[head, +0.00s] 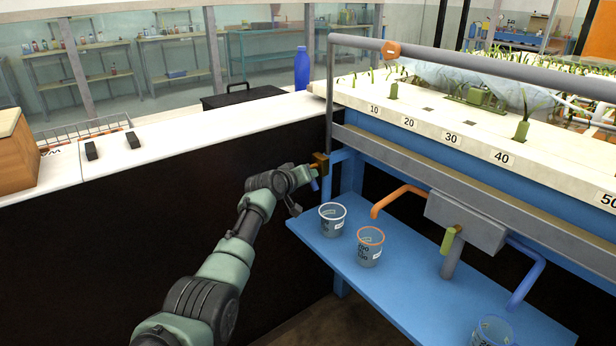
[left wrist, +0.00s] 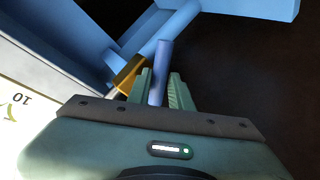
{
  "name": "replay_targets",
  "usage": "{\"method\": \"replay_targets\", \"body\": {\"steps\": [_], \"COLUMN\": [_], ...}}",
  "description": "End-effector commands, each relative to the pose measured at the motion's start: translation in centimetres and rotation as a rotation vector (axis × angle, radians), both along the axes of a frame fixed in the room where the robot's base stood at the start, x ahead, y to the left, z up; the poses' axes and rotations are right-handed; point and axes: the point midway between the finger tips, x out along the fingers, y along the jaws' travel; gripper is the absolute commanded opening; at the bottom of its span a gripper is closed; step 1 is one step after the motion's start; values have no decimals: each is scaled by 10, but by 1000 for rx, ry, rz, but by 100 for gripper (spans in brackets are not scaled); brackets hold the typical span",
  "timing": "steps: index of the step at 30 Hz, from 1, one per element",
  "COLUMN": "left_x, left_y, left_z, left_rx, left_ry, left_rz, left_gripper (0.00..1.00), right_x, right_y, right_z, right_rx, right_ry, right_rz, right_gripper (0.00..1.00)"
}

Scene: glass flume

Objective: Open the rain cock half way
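A brass cock (head: 320,161) with a short blue lever (head: 314,182) sits at the left end of the flume's blue pipework. No label shows on it, so I cannot confirm its name. My left gripper (head: 308,174) is at this cock. In the left wrist view, the blue lever (left wrist: 160,72) runs between the two green fingers (left wrist: 160,92), which appear closed on it. The brass body (left wrist: 128,74) is just left of the fingers. The lever's exact angle to the pipe is hard to tell. My right gripper is not in view.
A blue shelf (head: 400,300) below holds a white-rimmed beaker (head: 332,222), an orange-rimmed beaker (head: 369,252) and another beaker (head: 490,332). An orange pipe (head: 398,194) and an olive-handled cock (head: 448,240) are to the right. A grey rail (head: 331,100) rises above the gripper.

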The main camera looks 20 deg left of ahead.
Motion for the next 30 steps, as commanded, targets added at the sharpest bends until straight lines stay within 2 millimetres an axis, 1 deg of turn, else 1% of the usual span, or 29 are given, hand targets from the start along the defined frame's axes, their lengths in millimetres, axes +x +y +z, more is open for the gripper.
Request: {"method": "replay_targets", "body": {"steps": [1,12,22,26,29,30], "left_x": [3,3,2,1,-2,-5], "left_y": [5,3,1,0,0,1], "left_z": [14,14,6,-1,-6,-5], "left_rx": [0,-3,1,37,105,132], "left_ry": [-26,-25,-15,-39,-94,-115], "left_rz": [10,7,3,1,1,1], "left_gripper": [40,40,40,40,40,40], "right_x": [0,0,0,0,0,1], "right_y": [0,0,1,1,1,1], "right_z": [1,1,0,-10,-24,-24], "right_rx": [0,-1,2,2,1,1], "right_ry": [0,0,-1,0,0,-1], "right_rz": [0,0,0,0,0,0], "right_gripper": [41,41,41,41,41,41]}}
